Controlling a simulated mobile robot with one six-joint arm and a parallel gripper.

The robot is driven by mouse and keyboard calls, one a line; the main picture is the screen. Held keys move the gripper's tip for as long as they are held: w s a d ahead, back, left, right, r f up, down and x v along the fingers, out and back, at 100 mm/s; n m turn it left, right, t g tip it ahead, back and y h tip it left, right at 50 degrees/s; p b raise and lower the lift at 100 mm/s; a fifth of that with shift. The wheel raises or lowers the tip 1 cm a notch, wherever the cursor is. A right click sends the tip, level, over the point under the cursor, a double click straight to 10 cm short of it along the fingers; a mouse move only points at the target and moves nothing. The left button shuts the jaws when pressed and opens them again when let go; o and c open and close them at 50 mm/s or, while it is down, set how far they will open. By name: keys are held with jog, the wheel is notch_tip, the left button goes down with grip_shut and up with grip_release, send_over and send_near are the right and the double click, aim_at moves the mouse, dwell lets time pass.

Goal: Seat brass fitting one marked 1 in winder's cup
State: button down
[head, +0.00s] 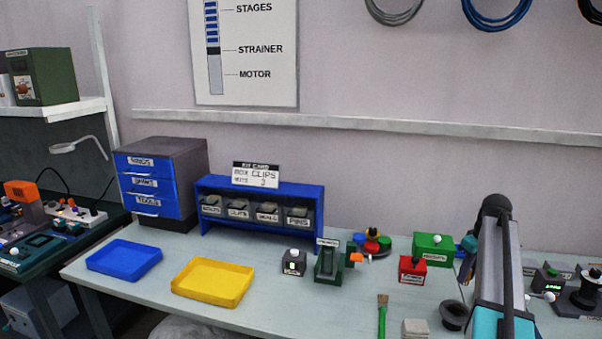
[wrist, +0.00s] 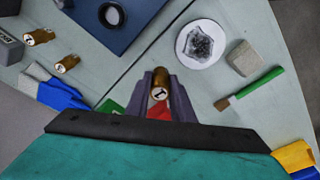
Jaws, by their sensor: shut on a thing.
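In the wrist view my gripper (wrist: 160,78) is shut on a brass fitting (wrist: 160,82), whose pale end face carries a dark mark that looks like a 1. The fitting stands between the two dark fingers, above the bench. Two more brass fittings (wrist: 38,37) (wrist: 67,63) lie at the left; their marks are too small to read surely. A dark round ring or cup (wrist: 112,15) sits on a dark blue surface at the top; I cannot tell whether it is the winder's cup. In the head view my gripper is hidden.
The wrist view shows a white dish (wrist: 183,45) with a grey lump, a grey block (wrist: 243,58) and a green-handled brush (wrist: 255,88). In the head view, a blue tray (head: 124,258) and yellow tray (head: 212,282) lie left; a black device (head: 580,297) stands right.

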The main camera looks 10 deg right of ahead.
jog(key=s+a+m, duration=0.1)
jog(key=s+a, duration=0.1)
jog(key=a, duration=2)
jog(key=s+a+m, duration=0.1)
jog(key=a, duration=2.1)
jog(key=shift+s+m, duration=0.4)
jog(key=shift+s, duration=0.1)
